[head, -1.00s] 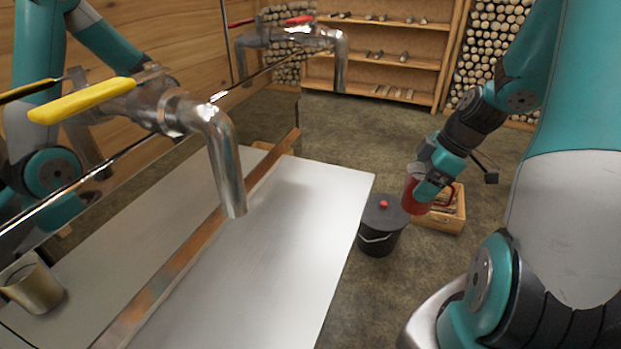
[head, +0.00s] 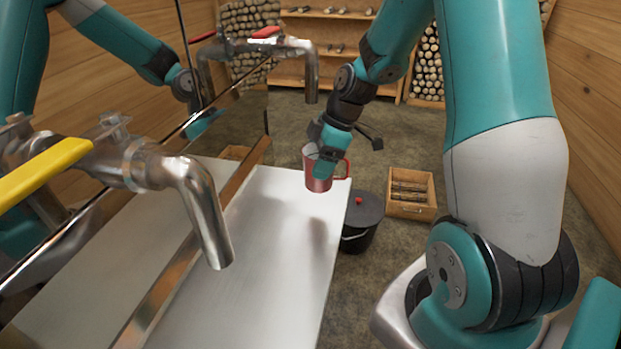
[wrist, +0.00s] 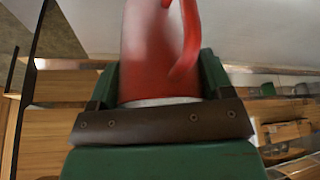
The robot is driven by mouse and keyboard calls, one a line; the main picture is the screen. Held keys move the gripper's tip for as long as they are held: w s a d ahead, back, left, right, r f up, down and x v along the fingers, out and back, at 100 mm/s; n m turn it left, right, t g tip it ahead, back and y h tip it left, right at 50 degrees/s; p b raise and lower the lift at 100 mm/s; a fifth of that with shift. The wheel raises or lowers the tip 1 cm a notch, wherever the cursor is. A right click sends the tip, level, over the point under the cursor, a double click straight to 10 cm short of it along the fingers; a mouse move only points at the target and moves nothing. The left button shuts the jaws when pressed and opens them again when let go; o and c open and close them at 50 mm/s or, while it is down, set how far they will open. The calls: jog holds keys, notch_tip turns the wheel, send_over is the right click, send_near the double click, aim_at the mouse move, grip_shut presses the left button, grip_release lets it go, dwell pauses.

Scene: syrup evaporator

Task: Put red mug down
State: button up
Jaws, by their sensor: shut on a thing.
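The red mug (head: 318,178) hangs upright in my gripper (head: 328,160), above the far right part of the pale metal table (head: 262,262). A soft shadow on the tabletop lies below and in front of it, and the mug looks apart from the surface. Its handle points right in the head view. In the wrist view the mug (wrist: 160,50) fills the middle between the green fingers of my gripper (wrist: 158,85), with its handle at the upper right. My gripper is shut on the mug.
A steel tap with a yellow lever (head: 45,170) overhangs the near left of the table. A second tap with a red lever (head: 265,33) is farther back. A black lidded bucket (head: 362,220) and a wooden crate (head: 411,194) stand on the floor right of the table. The tabletop's middle is clear.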

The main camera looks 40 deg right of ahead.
aim_at(311, 184)
jog(key=shift+w+a, duration=0.6)
jog(key=shift+w, duration=0.1)
jog(key=f, duration=0.2)
jog(key=shift+s+d+f, duration=0.15)
jog(key=shift+d+f, duration=0.05)
jog(key=shift+f, duration=0.1)
notch_tip(311, 184, down, 4)
jog(key=shift+r+p, duration=0.1)
jog(key=shift+p, duration=0.25)
jog(key=shift+a+f, duration=0.15)
jog(key=shift+f, duration=0.15)
jog(key=shift+f, duration=0.15)
jog(key=o, duration=1)
